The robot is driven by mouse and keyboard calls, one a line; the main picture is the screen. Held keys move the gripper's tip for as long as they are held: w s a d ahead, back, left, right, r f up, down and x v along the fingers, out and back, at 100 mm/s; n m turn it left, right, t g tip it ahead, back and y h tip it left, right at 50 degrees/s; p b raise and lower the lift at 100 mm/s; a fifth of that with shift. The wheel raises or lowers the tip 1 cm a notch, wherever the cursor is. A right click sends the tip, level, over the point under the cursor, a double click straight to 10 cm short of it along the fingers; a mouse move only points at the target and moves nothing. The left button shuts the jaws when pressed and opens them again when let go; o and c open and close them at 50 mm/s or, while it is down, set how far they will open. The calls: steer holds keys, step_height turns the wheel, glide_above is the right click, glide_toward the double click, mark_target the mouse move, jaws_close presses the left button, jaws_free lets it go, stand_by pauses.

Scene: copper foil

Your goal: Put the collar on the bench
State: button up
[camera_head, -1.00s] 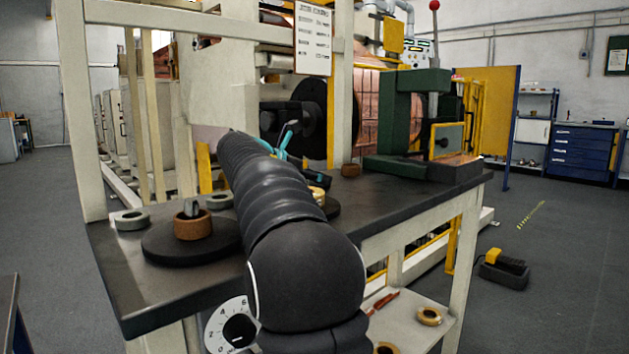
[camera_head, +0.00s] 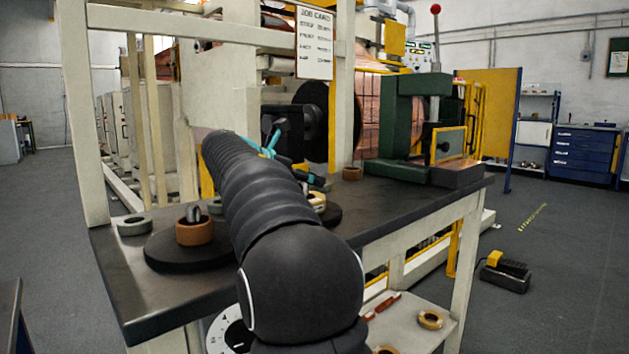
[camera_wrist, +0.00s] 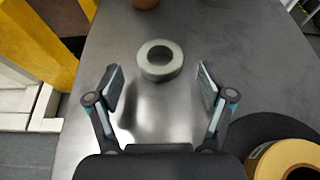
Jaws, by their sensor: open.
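In the wrist view a grey-green ring (camera_wrist: 160,61), which looks like the collar, lies flat on the dark bench top (camera_wrist: 225,35). My gripper (camera_wrist: 160,85) is open and empty. Its fingers are spread wider than the ring, which shows centred just ahead of the fingertips, not touched. In the head view my arm hides most of my gripper (camera_head: 280,150), and I cannot make out this ring there. The bench (camera_head: 400,208) runs across the middle. A similar grey ring (camera_head: 134,225) lies on its left end.
A brown ring holding grey pieces (camera_head: 195,233) sits on a black disc (camera_head: 163,252). A yellow roll (camera_wrist: 285,160) is on another black disc (camera_wrist: 262,126). Another brown ring (camera_head: 351,173) stands before the green press (camera_head: 403,120). Bare bench surrounds the grey-green ring.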

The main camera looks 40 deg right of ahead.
steer(key=p+v, duration=0.1)
steer(key=v, duration=0.7)
steer(key=shift+a+r, duration=0.1)
steer(key=shift+a, duration=0.05)
